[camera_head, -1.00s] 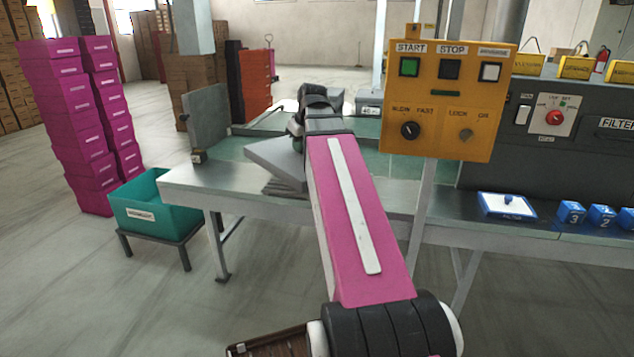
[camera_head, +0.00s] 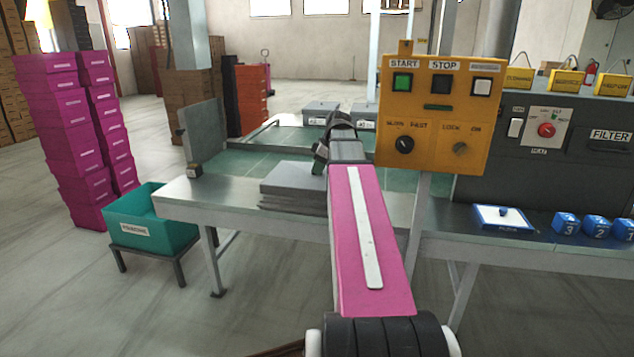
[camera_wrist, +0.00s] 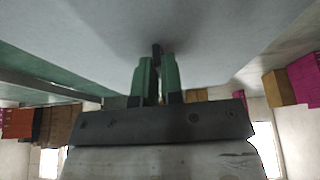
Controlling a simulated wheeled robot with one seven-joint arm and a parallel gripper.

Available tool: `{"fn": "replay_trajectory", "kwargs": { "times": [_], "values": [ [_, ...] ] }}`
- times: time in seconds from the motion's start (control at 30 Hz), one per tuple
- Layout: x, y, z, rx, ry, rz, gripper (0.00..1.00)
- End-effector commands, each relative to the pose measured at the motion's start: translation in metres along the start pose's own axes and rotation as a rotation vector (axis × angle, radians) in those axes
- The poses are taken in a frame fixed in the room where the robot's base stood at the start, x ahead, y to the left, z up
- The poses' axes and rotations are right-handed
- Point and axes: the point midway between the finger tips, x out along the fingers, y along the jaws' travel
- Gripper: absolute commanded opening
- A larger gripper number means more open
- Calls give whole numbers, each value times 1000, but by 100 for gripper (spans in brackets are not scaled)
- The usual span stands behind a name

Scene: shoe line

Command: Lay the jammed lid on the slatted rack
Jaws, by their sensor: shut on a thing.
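The grey lid (camera_head: 290,178) lies about level at the near edge of the metal table, left of my arm. It appears to rest on the low, layered grey rack (camera_head: 290,206); the contact along its far side is hidden. My gripper (camera_head: 319,163) is at the lid's right side, partly hidden by my own wrist. In the wrist view, my gripper's green fingers (camera_wrist: 158,75) are shut on a small dark part in front of the broad grey lid surface (camera_wrist: 215,40).
An orange control panel (camera_head: 436,115) on a post stands right of my arm. A teal bin (camera_head: 150,222) on a stand is at the table's left end. Magenta boxes (camera_head: 75,140) are stacked behind it. A blue-framed tray (camera_head: 503,218) and blue blocks lie at the right.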

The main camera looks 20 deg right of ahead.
Motion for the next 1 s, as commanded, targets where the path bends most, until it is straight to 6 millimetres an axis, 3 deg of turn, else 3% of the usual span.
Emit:
{"fn": "replay_trajectory", "kwargs": {
  "times": [0.1, 0.3, 0.47, 0.73, 1.0],
  "values": [
    [15, 24, -3, 1, 0, -1, 0],
    [28, 40, -5, 1, 0, 1, 0],
    [35, 40, -2, 1, 0, 0, 0],
    [65, 40, 10, 1, 0, -1, 0],
    [67, 40, 11, 0, 0, 1, 0]
  ]
}}
